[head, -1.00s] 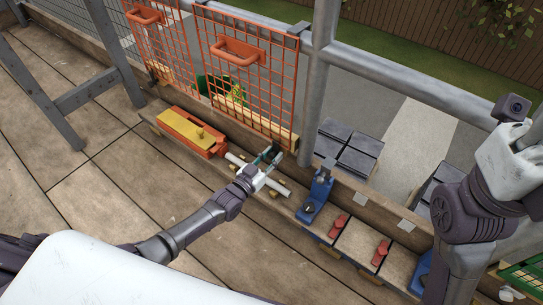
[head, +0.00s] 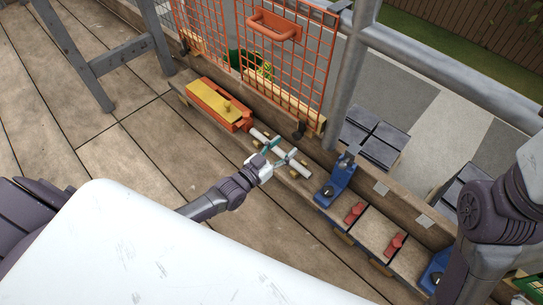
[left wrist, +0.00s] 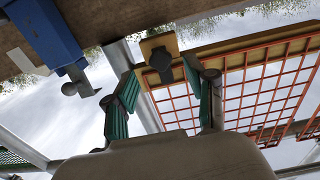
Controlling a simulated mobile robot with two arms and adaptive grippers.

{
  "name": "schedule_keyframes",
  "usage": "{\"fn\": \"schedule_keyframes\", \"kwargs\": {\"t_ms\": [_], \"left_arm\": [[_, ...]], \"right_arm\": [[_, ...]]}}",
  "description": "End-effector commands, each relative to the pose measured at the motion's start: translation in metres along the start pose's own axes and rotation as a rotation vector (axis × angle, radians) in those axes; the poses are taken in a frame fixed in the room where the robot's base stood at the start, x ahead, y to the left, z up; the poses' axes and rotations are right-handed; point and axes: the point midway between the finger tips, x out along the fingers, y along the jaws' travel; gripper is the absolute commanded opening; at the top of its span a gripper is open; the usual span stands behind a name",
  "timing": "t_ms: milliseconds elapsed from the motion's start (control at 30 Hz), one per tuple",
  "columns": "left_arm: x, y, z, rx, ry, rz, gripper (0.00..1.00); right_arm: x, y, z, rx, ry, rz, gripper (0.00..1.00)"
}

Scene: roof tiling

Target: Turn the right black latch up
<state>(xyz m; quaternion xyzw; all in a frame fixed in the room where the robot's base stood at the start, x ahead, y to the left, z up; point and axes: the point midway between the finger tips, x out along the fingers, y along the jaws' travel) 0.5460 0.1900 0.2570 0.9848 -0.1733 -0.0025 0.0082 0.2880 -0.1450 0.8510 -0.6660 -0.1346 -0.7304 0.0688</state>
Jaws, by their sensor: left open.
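The right black latch (head: 300,129) is a small dark piece at the lower right corner of the right orange mesh panel (head: 290,60). In the left wrist view the black latch (left wrist: 160,61) sits on a wooden block, seen between my fingers and beyond them. My left gripper (head: 281,153) is open and empty, in front of and below the latch, apart from it. Its green-padded fingers (left wrist: 160,92) are spread in the wrist view. My right arm shows at the right edge; its gripper is out of view.
A white rod (head: 266,140) lies on the ledge beside my left gripper. An orange and yellow box (head: 219,103) stands left of it. A blue clamp (head: 334,185) and red handles (head: 355,212) are to the right. A grey post (head: 352,85) rises close to the latch.

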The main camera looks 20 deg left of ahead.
Motion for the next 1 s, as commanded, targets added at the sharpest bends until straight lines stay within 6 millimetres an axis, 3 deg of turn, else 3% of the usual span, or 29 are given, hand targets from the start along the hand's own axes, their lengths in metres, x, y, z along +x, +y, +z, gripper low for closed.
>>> {"fn": "schedule_keyframes", "kwargs": {"t_ms": [100, 300, 1000], "left_arm": [[-0.026, 0.0, 0.001, 0.0, -0.002, 0.0, 0.55], [-0.052, 0.0, 0.0, 0.001, -0.001, 0.001, 0.55], [-0.058, 0.001, -0.003, 0.0, 0.006, 0.001, 0.55]], "right_arm": [[0.0, 0.0, 0.0, 0.0, -0.001, 0.001, 0.4], [0.0, 0.0, 0.0, 0.0, -0.001, 0.001, 0.4], [0.0, 0.0, 0.001, 0.001, -0.002, 0.002, 0.4]]}}
